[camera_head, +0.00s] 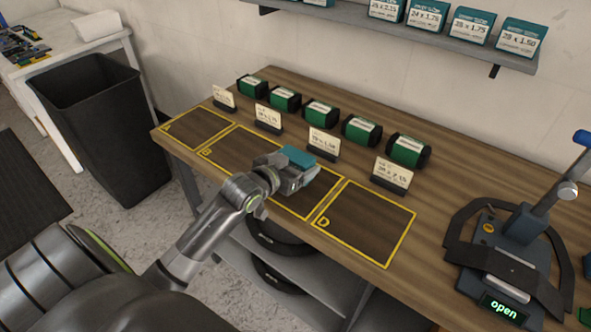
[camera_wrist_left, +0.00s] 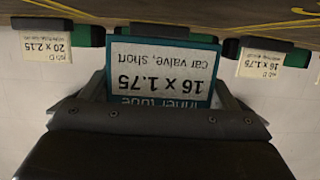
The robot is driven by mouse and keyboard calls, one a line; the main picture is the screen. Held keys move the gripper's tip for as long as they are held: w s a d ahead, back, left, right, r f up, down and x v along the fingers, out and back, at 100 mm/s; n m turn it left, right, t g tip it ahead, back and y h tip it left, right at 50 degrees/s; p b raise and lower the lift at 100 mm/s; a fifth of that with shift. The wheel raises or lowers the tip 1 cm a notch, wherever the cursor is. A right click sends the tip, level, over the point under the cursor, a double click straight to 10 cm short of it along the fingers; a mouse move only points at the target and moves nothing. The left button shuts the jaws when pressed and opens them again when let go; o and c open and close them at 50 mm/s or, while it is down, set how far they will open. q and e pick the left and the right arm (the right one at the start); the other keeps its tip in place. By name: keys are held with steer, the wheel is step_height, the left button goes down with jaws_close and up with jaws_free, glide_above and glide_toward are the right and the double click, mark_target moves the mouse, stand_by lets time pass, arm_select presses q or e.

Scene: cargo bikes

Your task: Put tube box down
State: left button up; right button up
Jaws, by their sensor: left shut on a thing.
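The tube box (camera_head: 299,157) is teal. Its white label in the left wrist view (camera_wrist_left: 164,68) shows upside down and reads "16 x 1.75, car valve, short". My left gripper (camera_head: 295,181) is shut on this box. It is over the middle of the row of yellow-outlined fields on the wooden bench (camera_head: 470,180), left of field D (camera_head: 365,223). I cannot tell whether the box touches the bench. Its lower part is hidden by the gripper. My right gripper is not in view.
Small label cards (camera_head: 392,175) stand behind the fields, with several green-and-black rolls (camera_head: 408,150) behind them. A device with an "open" display (camera_head: 505,265) stands at the right. Field D and field A (camera_head: 192,128) are bare. A black bin (camera_head: 100,125) stands left.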

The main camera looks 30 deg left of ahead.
arm_select(q)
steer(key=shift+f, duration=1)
steer(key=shift+f, duration=0.15)
steer(key=o, duration=1)
